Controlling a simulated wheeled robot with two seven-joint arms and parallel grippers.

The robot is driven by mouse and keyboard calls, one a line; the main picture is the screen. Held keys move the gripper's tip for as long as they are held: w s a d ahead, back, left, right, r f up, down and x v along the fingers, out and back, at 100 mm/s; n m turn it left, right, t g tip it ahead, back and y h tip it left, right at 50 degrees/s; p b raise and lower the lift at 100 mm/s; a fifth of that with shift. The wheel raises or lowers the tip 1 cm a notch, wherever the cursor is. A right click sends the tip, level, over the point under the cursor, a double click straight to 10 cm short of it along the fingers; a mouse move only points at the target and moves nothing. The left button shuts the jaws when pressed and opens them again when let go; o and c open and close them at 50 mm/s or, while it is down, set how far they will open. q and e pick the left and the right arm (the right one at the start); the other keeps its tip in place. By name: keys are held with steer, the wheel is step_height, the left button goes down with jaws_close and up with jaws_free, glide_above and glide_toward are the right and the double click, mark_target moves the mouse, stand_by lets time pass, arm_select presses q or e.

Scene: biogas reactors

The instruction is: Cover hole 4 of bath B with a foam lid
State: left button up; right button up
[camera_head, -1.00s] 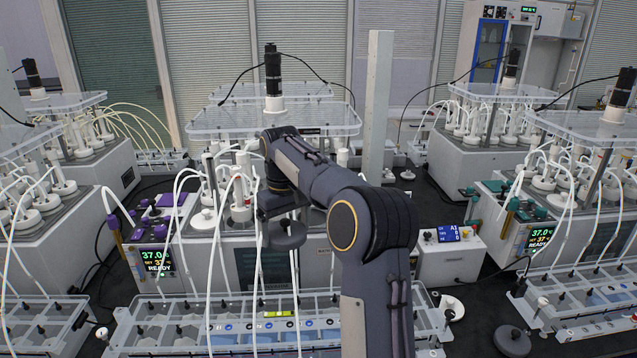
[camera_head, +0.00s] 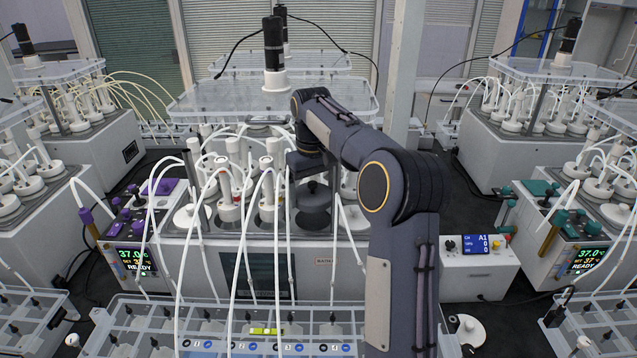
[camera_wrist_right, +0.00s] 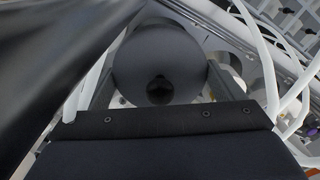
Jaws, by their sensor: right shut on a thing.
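My right gripper (camera_head: 312,172) is shut on a dark grey round foam lid (camera_head: 314,192), over the top of the middle bath (camera_head: 345,253). In the right wrist view the lid (camera_wrist_right: 150,55) sits between the fingers, its dark knob (camera_wrist_right: 160,90) facing the camera. A dark round opening (camera_head: 314,220) in the bath top shows just below and in front of the lid. I cannot read a hole number there, nor tell whether the lid touches the bath top. My left gripper is not in view.
White tubes (camera_head: 232,240) hang in front of the bath, near the lid. White-capped bottles (camera_head: 228,205) stand left of it, under a clear plate (camera_head: 270,98). A control box (camera_head: 477,262) stands at right.

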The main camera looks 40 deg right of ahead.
steer(key=shift+d, duration=0.1)
steer(key=shift+f, duration=2.65)
steer(key=o, duration=0.7)
steer(key=shift+o, duration=0.2)
steer(key=shift+r+b, duration=0.4)
steer(key=shift+r, duration=3.5)
